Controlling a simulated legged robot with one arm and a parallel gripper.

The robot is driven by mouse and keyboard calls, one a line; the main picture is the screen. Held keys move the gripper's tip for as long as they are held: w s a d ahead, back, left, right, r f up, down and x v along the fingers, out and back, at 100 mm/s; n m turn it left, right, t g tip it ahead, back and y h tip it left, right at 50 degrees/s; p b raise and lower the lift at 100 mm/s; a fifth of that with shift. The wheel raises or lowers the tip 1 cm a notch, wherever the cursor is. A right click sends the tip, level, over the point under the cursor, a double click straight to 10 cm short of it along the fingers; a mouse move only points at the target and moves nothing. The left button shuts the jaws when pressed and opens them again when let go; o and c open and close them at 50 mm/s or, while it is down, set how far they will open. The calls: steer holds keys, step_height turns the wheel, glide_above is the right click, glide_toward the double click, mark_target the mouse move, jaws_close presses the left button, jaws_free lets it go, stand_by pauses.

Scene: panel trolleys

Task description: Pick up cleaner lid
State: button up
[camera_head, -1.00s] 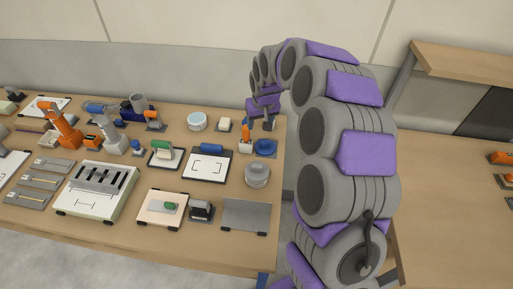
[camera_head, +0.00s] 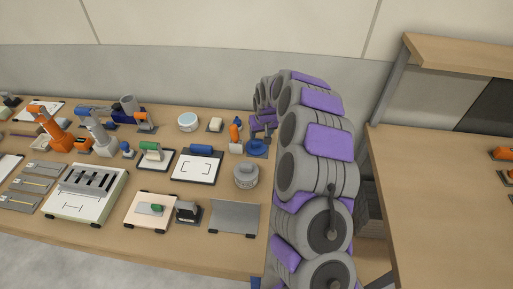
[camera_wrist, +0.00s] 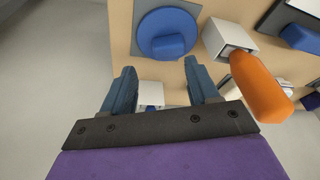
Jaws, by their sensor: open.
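A round blue lid (camera_wrist: 152,22) with a raised blue knob shows at the top of the wrist view; I take it as the cleaner lid. In the head view it lies near the table's right edge (camera_head: 257,149), partly under my gripper. My gripper (camera_wrist: 159,76) is open and empty. Its two blue-grey fingers point toward the lid, whose knob shows just beyond the gap between the fingertips. My gripper (camera_head: 263,127) is just above and behind the lid in the head view.
A grey round piece (camera_head: 246,175) lies in front of the lid. Many tools crowd the table (camera_head: 80,232) leftward. Another table (camera_head: 440,190) is right.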

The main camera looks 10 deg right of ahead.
mark_target(255, 142)
steer(key=shift+d+f, duration=0.3)
steer(key=shift+d, duration=0.2)
steer(key=shift+w+f, duration=0.1)
steer(key=shift+f, duration=0.15)
steer(key=a+f, duration=0.1)
steer(key=a, duration=0.1)
steer(key=a+f+b, duration=0.1)
steer(key=a+f, duration=0.1)
steer(key=shift+w+a+f+b, duration=0.15)
steer(key=shift+w+f+b, duration=0.05)
steer(key=shift+b, duration=0.1)
steer(key=shift+s+f, duration=0.15)
steer(key=shift+f, duration=0.05)
steer(key=shift+s+d, duration=0.15)
steer(key=shift+d, duration=0.05)
steer(key=shift+w+d+f, duration=0.2)
steer(key=shift+d+f, duration=0.05)
steer(key=shift+d, duration=0.25)
steer(key=shift+w+d+f, duration=0.2)
steer(key=shift+d+f, duration=0.05)
steer(key=shift+d, duration=0.4)
steer(key=shift+c, duration=0.8)
steer(key=shift+r, duration=0.1)
steer(key=shift+c, duration=0.8)
steer(key=shift+a, duration=0.8)
steer(key=c, duration=0.4)
steer(key=shift+d+r, duration=0.1)
steer(key=shift+c, duration=0.4)
